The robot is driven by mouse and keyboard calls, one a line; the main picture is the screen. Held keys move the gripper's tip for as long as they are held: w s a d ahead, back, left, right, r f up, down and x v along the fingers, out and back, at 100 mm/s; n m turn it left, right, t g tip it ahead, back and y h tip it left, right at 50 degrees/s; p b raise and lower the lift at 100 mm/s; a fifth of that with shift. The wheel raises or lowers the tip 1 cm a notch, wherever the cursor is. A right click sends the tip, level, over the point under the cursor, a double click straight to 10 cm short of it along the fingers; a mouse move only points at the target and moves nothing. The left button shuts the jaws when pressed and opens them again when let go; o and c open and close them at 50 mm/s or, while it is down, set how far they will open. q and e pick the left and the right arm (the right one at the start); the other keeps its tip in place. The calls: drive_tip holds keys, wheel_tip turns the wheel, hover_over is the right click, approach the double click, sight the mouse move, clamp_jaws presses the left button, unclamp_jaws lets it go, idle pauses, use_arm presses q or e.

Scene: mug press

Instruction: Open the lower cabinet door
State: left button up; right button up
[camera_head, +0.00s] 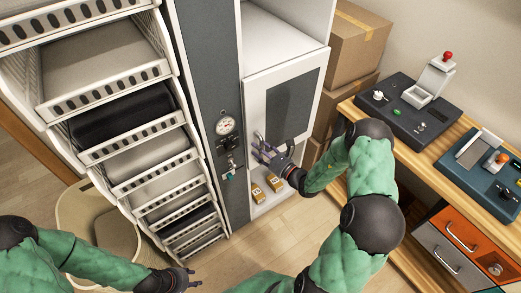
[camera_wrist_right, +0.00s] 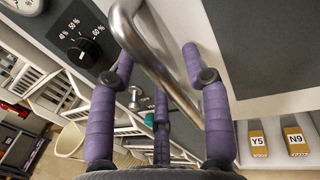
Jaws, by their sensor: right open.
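The lower cabinet door (camera_head: 292,108), white with a dark grey panel, is below an open white shelf space in the head view. I cannot tell whether it is fully closed. My right gripper (camera_head: 266,150) is at the door's lower left. In the right wrist view its purple fingers (camera_wrist_right: 160,90) are spread apart, and the curved metal door handle (camera_wrist_right: 150,55) passes across the space between them. The fingers are not closed on it; contact is unclear. My left gripper (camera_head: 188,280) is low at the bottom, away from the cabinet; its fingers are too small to judge.
Two yellow labelled boxes (camera_head: 266,186) sit below the door. A grey panel with a gauge (camera_head: 226,125) and knobs stands left of it, then a rack of white baskets (camera_head: 125,150). Cardboard boxes (camera_head: 352,50) and a wooden table with devices (camera_head: 410,110) stand at right.

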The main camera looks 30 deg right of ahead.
clamp_jaws()
drive_tip(key=shift+s, duration=0.1)
